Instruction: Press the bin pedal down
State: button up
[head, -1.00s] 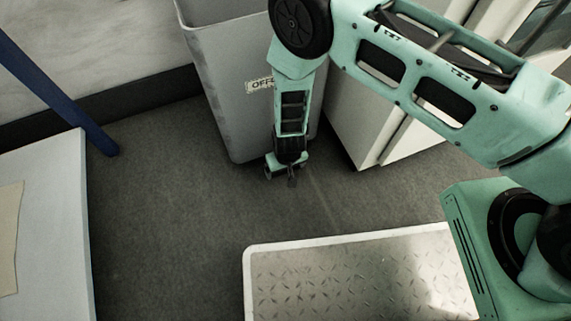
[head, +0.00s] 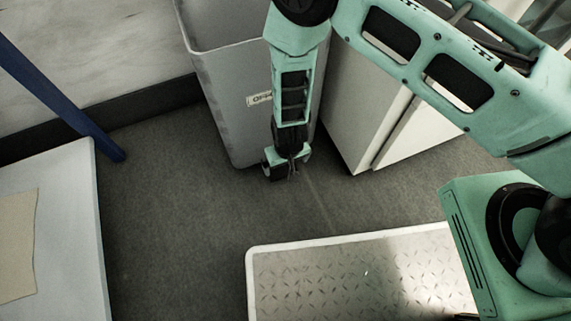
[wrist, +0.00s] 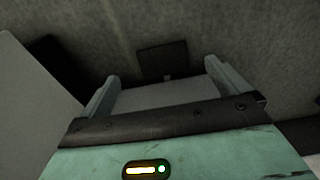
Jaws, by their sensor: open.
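The grey bin (head: 225,105) with a label on its front stands on the dark floor by the wall. A dark flat rectangular piece, which looks like the pedal (wrist: 163,60), lies just beyond my fingertips in the wrist view. In the head view, the pedal is hard to tell from the dark parts of my gripper. My gripper (head: 286,167) points down, low at the foot of the bin's front. In the wrist view, the two fingers of my gripper (wrist: 161,88) are spread apart, with nothing seen held between them. Whether it touches the pedal cannot be told.
A white cabinet (head: 350,115) stands close to the right of the bin. A metal-plated platform with a white rim (head: 350,238) lies in front. A pale table (head: 65,215) and a blue post (head: 62,95) are at left. Bare floor (head: 175,220) lies between.

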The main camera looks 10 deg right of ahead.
notch_tip(320, 180, up, 7)
jog(key=p, duration=0.2)
jog(key=shift+s, duration=0.4)
jog(key=shift+d, duration=0.1)
jog(key=s+a+r+n+g+y+p, duration=0.1)
jog(key=s+r, duration=0.1)
jog(key=r, duration=1)
jog(key=s+a+r+n+y+p, duration=0.1)
jog(key=a+r, duration=0.1)
jog(key=r, duration=1.1)
jog(key=s+d+r+n+h+p, duration=0.1)
jog(key=s+d+r, duration=0.5)
jog(key=r, duration=0.3)
jog(key=s+d+r+n+h+p, duration=0.1)
jog(key=s+d+r, duration=0.55)
jog(key=r, duration=0.25)
notch_tip(320, 180, up, 37)
jog(key=p, duration=3.7)
jog(key=shift+w+r+p, duration=0.15)
jog(key=shift+w+p, duration=0.15)
jog(key=shift+p, duration=0.05)
jog(key=shift+a, duration=0.15)
